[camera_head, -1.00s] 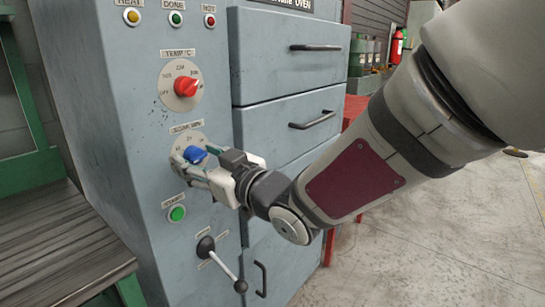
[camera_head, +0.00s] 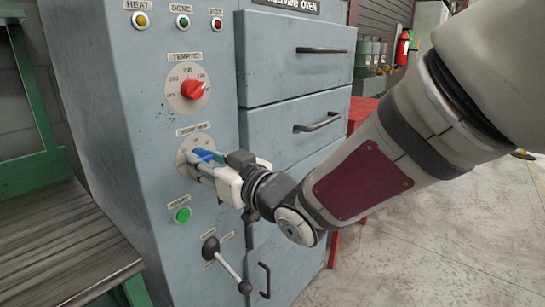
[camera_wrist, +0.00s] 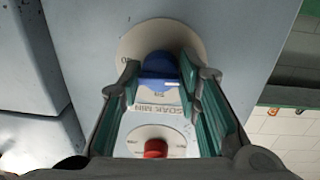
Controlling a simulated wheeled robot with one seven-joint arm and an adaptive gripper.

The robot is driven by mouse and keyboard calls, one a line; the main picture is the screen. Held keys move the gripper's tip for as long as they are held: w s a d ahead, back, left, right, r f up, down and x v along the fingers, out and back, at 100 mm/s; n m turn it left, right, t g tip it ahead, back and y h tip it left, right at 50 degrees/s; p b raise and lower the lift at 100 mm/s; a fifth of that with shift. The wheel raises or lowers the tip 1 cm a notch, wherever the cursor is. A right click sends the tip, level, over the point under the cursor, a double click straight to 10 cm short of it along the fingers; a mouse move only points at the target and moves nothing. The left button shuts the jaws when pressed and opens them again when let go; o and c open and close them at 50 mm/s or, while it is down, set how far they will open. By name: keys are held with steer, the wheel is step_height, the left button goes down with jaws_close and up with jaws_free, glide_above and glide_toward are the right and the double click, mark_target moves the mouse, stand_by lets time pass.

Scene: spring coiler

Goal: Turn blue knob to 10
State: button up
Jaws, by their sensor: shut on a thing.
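The blue knob (camera_head: 203,155) sits on a round pale dial (camera_head: 184,158) on the oven's front panel, below the red temperature knob (camera_head: 192,89). My gripper (camera_head: 196,163) reaches it from the right and is shut on it, covering much of the dial. In the wrist view the blue knob (camera_wrist: 160,72) lies between the two green-padded fingers, with a white pointer mark on its right side. The dial's numbers are mostly hidden, so I cannot tell which value the knob points to.
A green button (camera_head: 183,215) and a lever with a black ball end (camera_head: 245,287) are below the dial. Oven drawers with dark handles (camera_head: 318,122) stand to the right. A slatted bench (camera_head: 60,245) is at the left. Open floor (camera_head: 430,250) lies at the right.

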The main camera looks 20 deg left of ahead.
steer(key=m+p, duration=0.2)
steer(key=m, duration=0.2)
steer(key=shift+s+r, duration=0.1)
steer(key=shift+m+p, duration=1.3)
steer(key=shift+m, duration=0.5)
steer(key=o, duration=1.1)
steer(key=shift+d, duration=0.1)
steer(key=v, duration=1.1)
steer(key=shift+s+d+r, duration=0.1)
steer(key=shift+d+r, duration=0.05)
steer(key=shift+d, duration=0.2)
